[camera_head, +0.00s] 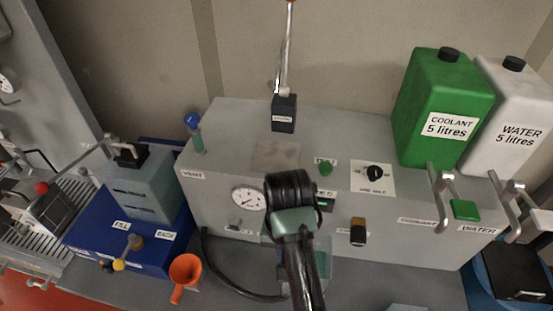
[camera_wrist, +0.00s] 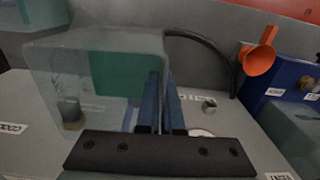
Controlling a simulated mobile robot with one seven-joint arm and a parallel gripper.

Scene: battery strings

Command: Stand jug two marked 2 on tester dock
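A clear, boxy jug (camera_wrist: 65,60) fills the left of the wrist view, with a greenish patch showing through it. Part of it also shows in the head view (camera_head: 322,262), low beside my arm. My gripper (camera_wrist: 167,75) has its two blue fingers close together at the jug's edge, and they appear shut on it. In the head view my arm hides the fingers. A pale blue jug-like block (camera_head: 145,188) with a black top stands in the blue tray (camera_head: 85,243) at left. I can read no 2 on either. I cannot tell which part is the tester dock.
The grey bench unit (camera_head: 225,130) carries a flat plate (camera_head: 276,155), a tall lever (camera_head: 284,75), a gauge (camera_head: 248,200) and knobs. Green coolant (camera_head: 440,105) and white water (camera_head: 512,115) containers stand at right. An orange funnel (camera_head: 186,272) and black hose (camera_head: 235,288) are in front.

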